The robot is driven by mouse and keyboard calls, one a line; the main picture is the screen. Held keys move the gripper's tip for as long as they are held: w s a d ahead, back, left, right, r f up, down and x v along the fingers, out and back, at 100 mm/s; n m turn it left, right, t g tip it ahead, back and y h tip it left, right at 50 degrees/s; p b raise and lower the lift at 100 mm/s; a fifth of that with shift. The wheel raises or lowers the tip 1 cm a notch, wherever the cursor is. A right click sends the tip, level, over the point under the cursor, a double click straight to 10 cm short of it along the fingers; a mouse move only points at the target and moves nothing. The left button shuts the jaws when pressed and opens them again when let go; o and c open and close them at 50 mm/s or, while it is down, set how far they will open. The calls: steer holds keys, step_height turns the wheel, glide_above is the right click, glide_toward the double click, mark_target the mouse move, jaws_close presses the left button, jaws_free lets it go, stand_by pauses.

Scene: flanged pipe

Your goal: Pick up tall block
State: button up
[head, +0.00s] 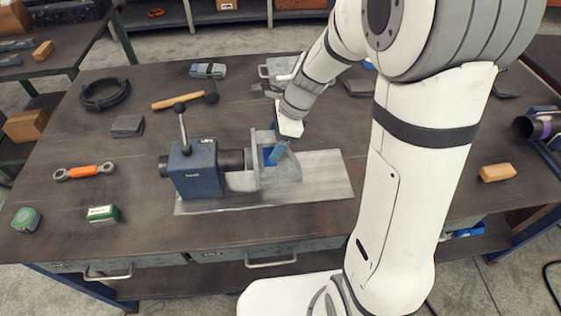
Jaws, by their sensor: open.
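My gripper (277,150) is at the end of my white and grey arm, low over the fixture in the middle of the bench. Its jaws are open, but the fingertips are small and partly hidden. A small bright blue block-like piece (268,156) shows right at the fingers, beside an upright grey plate (256,160); I cannot tell whether the fingers touch it or whether it is the tall block. A blue-grey sloped piece (286,168) stands just right of it. A blue clamp block (198,170) with a lever stands to the left on a grey base plate (325,178).
The dark bench (130,210) also carries a hammer (180,99), a cable coil (105,94), an orange wrench (85,172), a green box (103,215), a tape measure (26,220) and a tan block (497,172).

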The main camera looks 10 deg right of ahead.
steer(key=shift+a+f, duration=0.15)
steer(key=shift+f, duration=0.25)
steer(key=shift+c, duration=0.2)
jaws_close()
steer(key=shift+r, duration=0.1)
stand_by(0.4)
